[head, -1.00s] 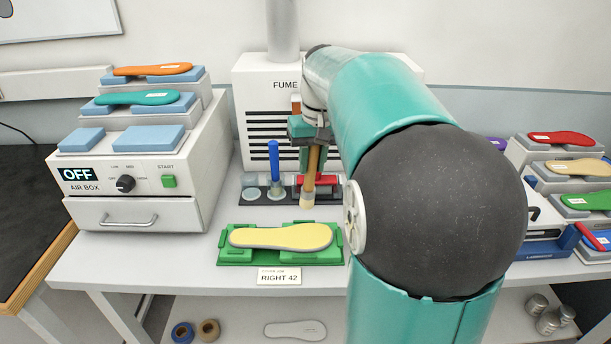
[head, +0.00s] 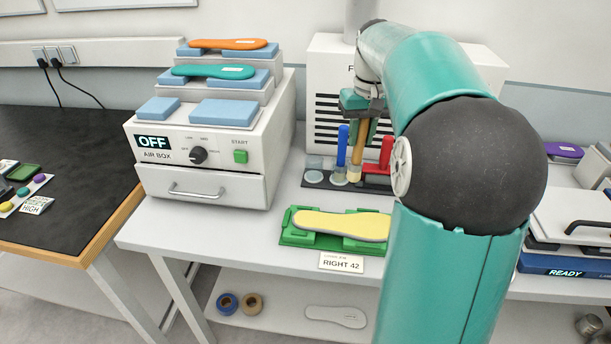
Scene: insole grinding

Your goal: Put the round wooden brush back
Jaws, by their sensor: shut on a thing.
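My gripper (head: 361,122) is shut on the wooden handle of the round brush (head: 358,146) and points down. The brush hangs nearly upright, its pale bristle end (head: 354,173) lowest. That end overlaps the dark tool rack (head: 317,184) in the head view, close to the right of a blue-handled tool (head: 342,150). I cannot tell whether the bristles touch the rack or are in a place on it. A red tool (head: 386,150) is just to the right of the brush. My arm hides the rack's right end.
A green fixture (head: 296,238) with a yellow insole (head: 335,224) lies in front of the rack. The air box (head: 200,188) stands to the left, the fume unit (head: 325,60) behind. A pressing device marked READY (head: 565,272) is at the right.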

